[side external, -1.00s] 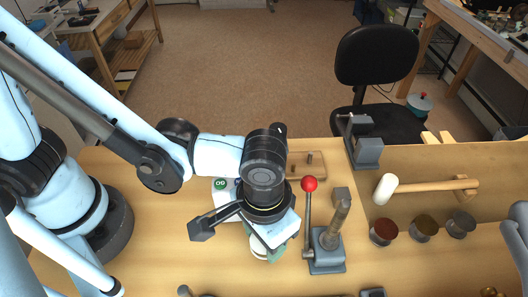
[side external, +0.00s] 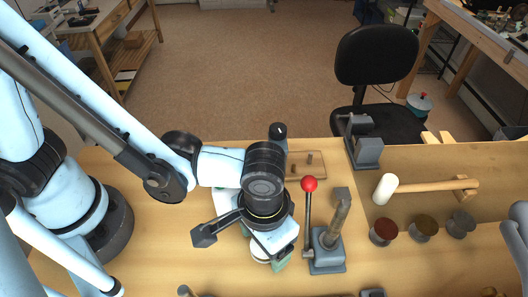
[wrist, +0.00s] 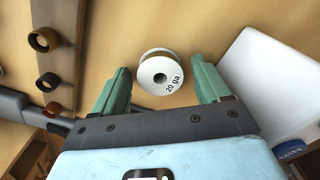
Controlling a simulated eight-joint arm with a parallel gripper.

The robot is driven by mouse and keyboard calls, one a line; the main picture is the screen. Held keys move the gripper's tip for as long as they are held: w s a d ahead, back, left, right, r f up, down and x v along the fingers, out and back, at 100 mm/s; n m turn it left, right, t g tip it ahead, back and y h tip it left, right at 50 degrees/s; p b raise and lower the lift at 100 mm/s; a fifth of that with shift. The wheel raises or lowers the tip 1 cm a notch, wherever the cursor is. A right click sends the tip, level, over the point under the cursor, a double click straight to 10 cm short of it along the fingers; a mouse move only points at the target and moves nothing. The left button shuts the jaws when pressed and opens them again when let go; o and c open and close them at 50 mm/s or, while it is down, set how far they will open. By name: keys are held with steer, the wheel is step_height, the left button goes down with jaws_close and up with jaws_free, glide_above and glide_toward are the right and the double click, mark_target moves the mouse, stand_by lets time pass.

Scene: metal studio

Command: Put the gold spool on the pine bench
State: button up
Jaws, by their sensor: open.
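A spool with white flanges, marked "20 ga" (wrist: 160,78), shows tan-gold winding between the flanges in the wrist view. It lies on the pale wood of the pine bench (wrist: 195,25), with its flange facing the camera. My gripper (wrist: 163,85) is open, its two green fingers apart on either side of the spool, with gaps showing. In the side view the spool (side external: 259,250) is partly hidden under my gripper (side external: 272,262). The pine bench (side external: 160,240) spreads around it.
A lever press with a red knob (side external: 310,184) stands just right of my gripper. A white box (wrist: 265,85) is close beside the right finger. A mallet (side external: 387,188) and small dark reels (side external: 383,232) are further right. Bare wood lies left of the gripper.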

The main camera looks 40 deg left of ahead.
step_height(320, 180, up, 12)
steer(key=w+a+n+t, duration=0.1)
steer(key=w+a+t, duration=0.2)
steer(key=a, duration=1)
steer(key=w+a+r+t, duration=0.1)
steer(key=w+a+t, duration=0.3)
steer(key=a, duration=0.9)
steer(key=shift+w+a+r+n, duration=0.15)
steer(key=shift+w+r+n, duration=0.2)
steer(key=shift+w, duration=0.8)
